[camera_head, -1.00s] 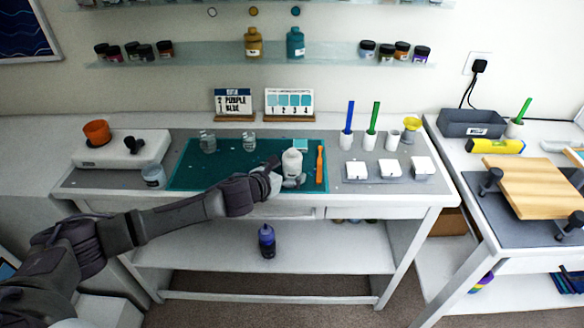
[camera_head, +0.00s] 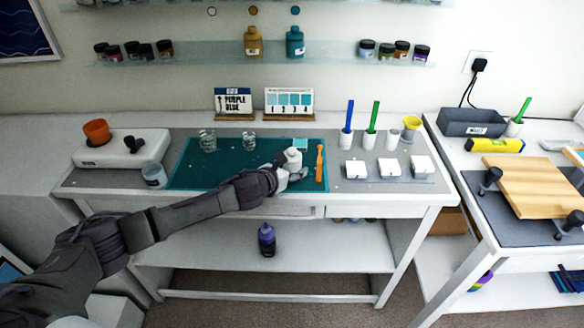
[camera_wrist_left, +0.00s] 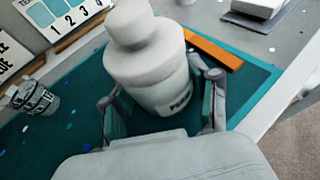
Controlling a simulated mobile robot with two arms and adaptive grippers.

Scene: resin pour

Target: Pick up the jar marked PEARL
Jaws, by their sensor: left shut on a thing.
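My left gripper (camera_head: 290,174) is at the right part of the teal mat (camera_head: 222,174), shut on a white bottle (camera_head: 293,157) with a white cap. In the left wrist view the bottle (camera_wrist_left: 150,62) stands between the two fingers (camera_wrist_left: 160,104); its dark label is too small to read. I cannot tell whether its base touches the mat. Small lidded jars stand on the wall shelf, a left group (camera_head: 133,50) and a right group (camera_head: 387,50). No PEARL marking can be read on any of them. My right gripper is not in view.
An orange stick (camera_head: 320,164) lies just right of the bottle. Two clear cups (camera_head: 208,140) (camera_head: 249,140) stand at the mat's back. Two sign cards (camera_head: 233,102) (camera_head: 289,101) stand behind. White blocks (camera_head: 356,168) are on the right. The mat's left front is clear.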

